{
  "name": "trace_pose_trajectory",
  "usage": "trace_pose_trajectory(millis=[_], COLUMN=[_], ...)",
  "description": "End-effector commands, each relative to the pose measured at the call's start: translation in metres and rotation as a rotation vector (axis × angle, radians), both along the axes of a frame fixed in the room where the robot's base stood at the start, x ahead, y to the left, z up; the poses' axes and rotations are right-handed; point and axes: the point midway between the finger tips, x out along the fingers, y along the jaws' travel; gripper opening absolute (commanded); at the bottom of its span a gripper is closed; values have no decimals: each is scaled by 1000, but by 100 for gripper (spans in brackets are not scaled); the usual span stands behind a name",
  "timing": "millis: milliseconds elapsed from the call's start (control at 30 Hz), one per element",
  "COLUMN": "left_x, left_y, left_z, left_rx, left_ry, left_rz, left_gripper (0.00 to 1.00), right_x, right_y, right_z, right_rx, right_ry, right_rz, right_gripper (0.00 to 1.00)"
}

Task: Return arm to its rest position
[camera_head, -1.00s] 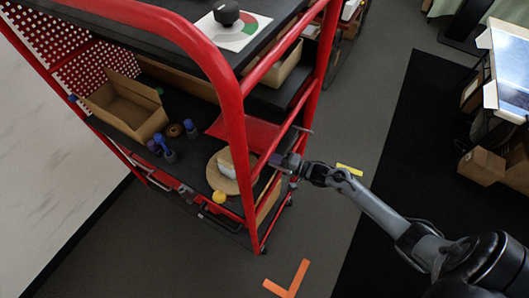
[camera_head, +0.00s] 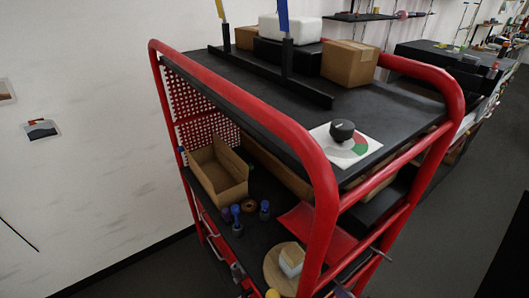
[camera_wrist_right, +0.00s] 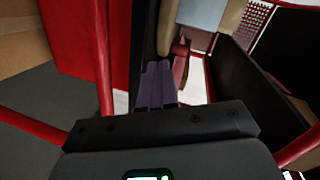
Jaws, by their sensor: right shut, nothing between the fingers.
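The red-framed cart (camera_head: 318,205) with black shelves fills the middle of the head view. My right gripper (camera_head: 343,291) barely shows at the bottom edge of that view, beside the cart's near right side. In the right wrist view its two purple fingers (camera_wrist_right: 156,85) are together with nothing between them. They point in between red cart rails, close to shelf parts. Most of my right arm is outside the head view. My left gripper is not in view.
A black knob (camera_head: 342,130) on a white dial sheet and a cardboard box (camera_head: 350,63) stand on the cart's top. An open cardboard box (camera_head: 219,172), small bottles and a round wooden board (camera_head: 278,272) are on the lower shelf. Grey floor (camera_head: 443,225) is clear at right.

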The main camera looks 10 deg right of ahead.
Motion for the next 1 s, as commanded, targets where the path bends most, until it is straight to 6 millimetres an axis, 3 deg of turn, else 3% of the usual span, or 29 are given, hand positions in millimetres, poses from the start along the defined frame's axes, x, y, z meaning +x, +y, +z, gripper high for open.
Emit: trace_pose_trajectory(millis=[100, 267, 500, 867, 900, 1000], left_x=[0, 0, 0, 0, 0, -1], left_y=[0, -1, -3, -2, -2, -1], left_z=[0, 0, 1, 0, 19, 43], left_rx=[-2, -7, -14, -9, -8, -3], left_ry=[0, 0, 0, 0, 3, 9], left_rz=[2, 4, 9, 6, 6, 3], left_gripper=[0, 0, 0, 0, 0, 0], right_x=[-5, -21, -77, -177, -177, -176], right_y=[26, 51, 82, 112, 111, 110], right_z=[-3, -1, 23, 75, 94, 119], right_rx=[-235, -549, -953, -1157, -1162, -1164], right_ry=[45, 140, 364, 592, 596, 596], right_rz=[-2, 29, 210, 642, 648, 645], right_gripper=[0, 0, 0, 0, 0, 0])
